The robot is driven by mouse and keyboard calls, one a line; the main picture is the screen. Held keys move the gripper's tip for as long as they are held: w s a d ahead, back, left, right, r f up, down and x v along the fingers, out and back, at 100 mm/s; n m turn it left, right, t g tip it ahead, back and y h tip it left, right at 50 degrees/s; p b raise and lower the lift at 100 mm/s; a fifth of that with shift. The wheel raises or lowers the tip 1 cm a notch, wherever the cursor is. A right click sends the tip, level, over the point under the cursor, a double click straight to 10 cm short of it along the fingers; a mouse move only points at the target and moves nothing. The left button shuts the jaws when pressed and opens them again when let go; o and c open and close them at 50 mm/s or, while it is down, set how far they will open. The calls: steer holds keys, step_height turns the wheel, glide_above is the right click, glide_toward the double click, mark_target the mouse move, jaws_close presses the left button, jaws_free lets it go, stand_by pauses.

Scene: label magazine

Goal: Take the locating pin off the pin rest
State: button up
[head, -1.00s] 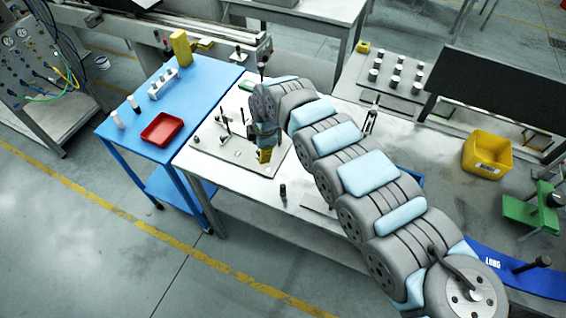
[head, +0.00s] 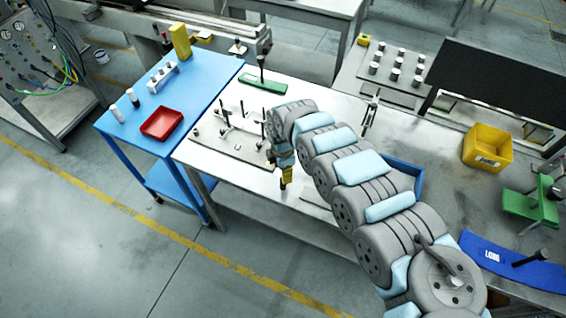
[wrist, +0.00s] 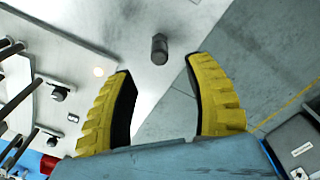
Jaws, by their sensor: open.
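A dark upright pin (wrist: 159,48), which I take for the locating pin, stands on the light bench top near its front edge in the wrist view. The pin rest cannot be told apart beneath it. My gripper (wrist: 159,66) is open, with its two yellow ribbed fingers spread. The pin shows between and just beyond the fingertips, apart from both fingers. In the head view my gripper (head: 286,183) points down over the bench's front part and hides the pin.
A fixture plate (head: 213,143) with several upright posts lies left of my gripper. A blue table (head: 200,85) with a red tray (head: 161,123) adjoins the bench. A yellow bin (head: 488,148) stands at the right. The bench edge is close to the pin.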

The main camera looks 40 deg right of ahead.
steer(key=shift+f, duration=4.05)
jaws_close()
jaws_free()
steer(key=shift+r, duration=0.1)
